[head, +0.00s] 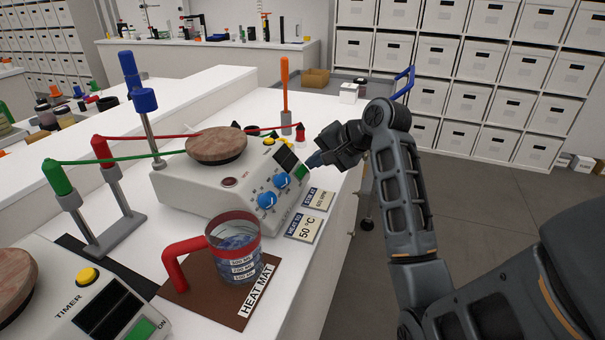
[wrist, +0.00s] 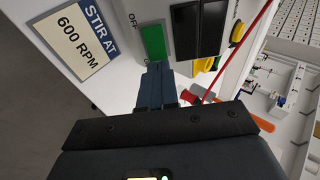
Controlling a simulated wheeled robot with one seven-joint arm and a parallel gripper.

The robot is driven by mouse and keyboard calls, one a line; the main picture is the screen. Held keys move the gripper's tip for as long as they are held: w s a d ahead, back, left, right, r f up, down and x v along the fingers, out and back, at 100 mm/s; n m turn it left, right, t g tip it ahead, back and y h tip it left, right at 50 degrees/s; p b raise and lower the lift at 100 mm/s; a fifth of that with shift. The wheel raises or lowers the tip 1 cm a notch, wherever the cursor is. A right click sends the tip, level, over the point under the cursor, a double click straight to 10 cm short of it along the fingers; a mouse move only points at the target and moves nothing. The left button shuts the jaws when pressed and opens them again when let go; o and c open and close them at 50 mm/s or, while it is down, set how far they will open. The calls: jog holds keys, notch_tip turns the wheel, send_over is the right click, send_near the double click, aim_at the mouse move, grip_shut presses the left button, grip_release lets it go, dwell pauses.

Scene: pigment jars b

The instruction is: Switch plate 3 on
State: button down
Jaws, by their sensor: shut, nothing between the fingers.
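A grey-white hot plate (head: 205,182) with a round brown top (head: 216,145) stands mid-bench in the head view; I see no number on it. Its front panel has two blue knobs, a dark display and a green switch (head: 301,172). In the wrist view the green switch (wrist: 153,42) is just beyond my fingertips, beside the dark display (wrist: 198,28). My gripper (head: 314,161) is shut and empty. Its fingers (wrist: 155,70) point at the switch's near end; I cannot tell if they touch it. Whether the switch is on is unclear.
A red-handled beaker (head: 234,250) stands on a brown heat mat (head: 190,290). Cards reading 50 °C (head: 304,228) and STIR AT 600 RPM (wrist: 75,38) lie by the plate. Another plate (head: 90,310) is at lower left.

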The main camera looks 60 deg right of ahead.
jog(key=shift+w+f, duration=0.25)
jog(key=shift+w, duration=0.05)
dwell(0.4)
jog(key=shift+s+r+p, duration=0.45)
jog(key=shift+r+p, duration=0.2)
jog(key=shift+p, duration=0.3)
jog(key=d+p+v, duration=0.1)
jog(key=p+v, duration=0.1)
jog(key=v, duration=0.8)
jog(key=shift+s+a, duration=0.15)
jog(key=shift+a, duration=0.1)
